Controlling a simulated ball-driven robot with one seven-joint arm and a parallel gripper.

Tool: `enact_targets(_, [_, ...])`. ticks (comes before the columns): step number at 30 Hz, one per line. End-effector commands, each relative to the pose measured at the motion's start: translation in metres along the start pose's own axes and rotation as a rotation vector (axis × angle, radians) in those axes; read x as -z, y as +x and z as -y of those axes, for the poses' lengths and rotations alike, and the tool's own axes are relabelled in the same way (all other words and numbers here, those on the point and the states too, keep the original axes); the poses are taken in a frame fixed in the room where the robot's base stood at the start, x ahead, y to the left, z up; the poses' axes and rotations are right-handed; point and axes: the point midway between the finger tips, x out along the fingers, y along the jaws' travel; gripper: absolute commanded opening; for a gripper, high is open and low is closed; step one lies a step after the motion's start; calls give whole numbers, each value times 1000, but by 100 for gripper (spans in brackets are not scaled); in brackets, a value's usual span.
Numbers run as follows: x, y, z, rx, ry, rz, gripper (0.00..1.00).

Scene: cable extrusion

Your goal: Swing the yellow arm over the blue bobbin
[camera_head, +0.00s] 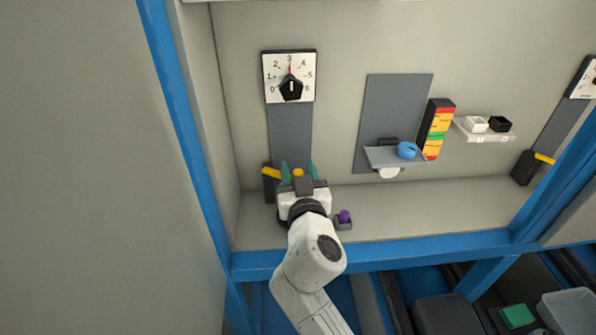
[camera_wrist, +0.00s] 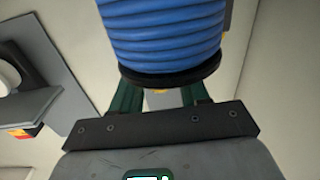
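My gripper (camera_head: 298,166) is at the far side of the left station, its two green fingers spread apart. The yellow arm (camera_head: 271,173) shows at the dark post on the left. A yellow piece (camera_head: 298,172) also shows between my fingers, with no clear contact. In the wrist view, the blue bobbin (camera_wrist: 165,35), ribbed with a black rim, fills the top middle and covers my fingertips. A bit of yellow (camera_wrist: 158,91) shows under its rim, between the fingers. In the head view the bobbin is hidden, apparently by my gripper and wrist.
A numbered dial (camera_head: 289,77) is on the wall above. A small tray (camera_head: 343,223) with a purple piece sits right of my wrist. A grey shelf (camera_head: 393,157) holds a blue ball-like object (camera_head: 407,150). A second dark post (camera_head: 524,168) stands far right. The ledge between is clear.

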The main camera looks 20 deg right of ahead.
Motion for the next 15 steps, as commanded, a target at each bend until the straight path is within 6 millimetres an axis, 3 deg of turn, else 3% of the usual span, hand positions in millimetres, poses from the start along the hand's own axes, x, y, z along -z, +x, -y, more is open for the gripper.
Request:
enact_targets(13, [0, 0, 0, 0, 0, 0, 1])
enact_targets(15, [0, 0, 0, 0, 0, 0, 0])
